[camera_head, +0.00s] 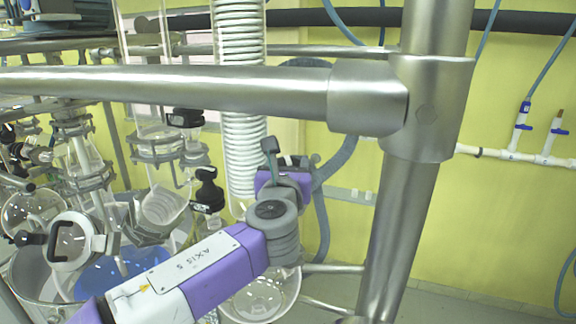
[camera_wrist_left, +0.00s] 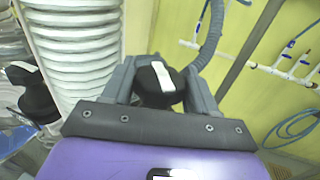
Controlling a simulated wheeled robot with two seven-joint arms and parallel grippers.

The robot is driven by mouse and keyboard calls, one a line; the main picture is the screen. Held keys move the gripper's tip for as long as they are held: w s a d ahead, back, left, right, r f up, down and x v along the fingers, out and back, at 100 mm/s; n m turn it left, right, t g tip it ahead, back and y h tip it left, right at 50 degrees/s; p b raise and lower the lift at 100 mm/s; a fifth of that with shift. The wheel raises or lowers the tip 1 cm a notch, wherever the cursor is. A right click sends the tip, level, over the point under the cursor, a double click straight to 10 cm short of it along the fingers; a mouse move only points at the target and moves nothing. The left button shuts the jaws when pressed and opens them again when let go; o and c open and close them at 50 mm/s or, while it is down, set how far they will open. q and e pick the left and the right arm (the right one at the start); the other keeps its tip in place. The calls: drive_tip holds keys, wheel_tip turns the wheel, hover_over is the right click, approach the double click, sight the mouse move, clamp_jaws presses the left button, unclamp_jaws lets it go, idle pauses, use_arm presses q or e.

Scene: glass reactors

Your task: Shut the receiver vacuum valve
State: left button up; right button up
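My left gripper (camera_head: 287,160) is at the right of the glassware, just right of the white coiled column. In the left wrist view, a black valve knob with a white stripe (camera_wrist_left: 158,84) sits between the two grey fingers of the gripper (camera_wrist_left: 160,82). The fingers flank it closely on both sides. I cannot tell whether they press on it. In the head view the gripper mostly hides this knob. Its valve body and stem are hidden too. I cannot tell from its look alone whether it is the receiver vacuum valve. My right gripper is not in view.
A thick steel rail (camera_head: 200,88) and upright post (camera_head: 395,220) stand in front. The white coiled column (camera_head: 240,100) is close to the gripper's left. Another black knob (camera_head: 207,190) is left of it. A grey hose (camera_wrist_left: 212,35) runs behind. A glass flask (camera_head: 258,298) hangs below.

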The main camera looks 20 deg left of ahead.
use_arm(q)
drive_tip(key=c, duration=0.4)
drive_tip(key=shift+a+m+t+h, duration=0.1)
drive_tip(key=shift+m+t+h, duration=0.2)
drive_tip(key=shift+m+h, duration=0.45)
drive_tip(key=shift+r+m+h+p, duration=0.1)
drive_tip(key=shift+m+h+p, duration=0.4)
drive_tip(key=shift+h, duration=0.75)
drive_tip(key=m+h+p, duration=0.2)
drive_tip(key=m+h, duration=0.2)
drive_tip(key=h, duration=0.2)
drive_tip(key=shift+p, duration=0.35)
drive_tip(key=m+g+h, duration=0.1)
drive_tip(key=m+h, duration=0.1)
drive_tip(key=shift+h+p, duration=0.35)
drive_tip(key=shift+h, duration=0.05)
drive_tip(key=o, duration=0.7)
drive_tip(key=shift+o, duration=0.2)
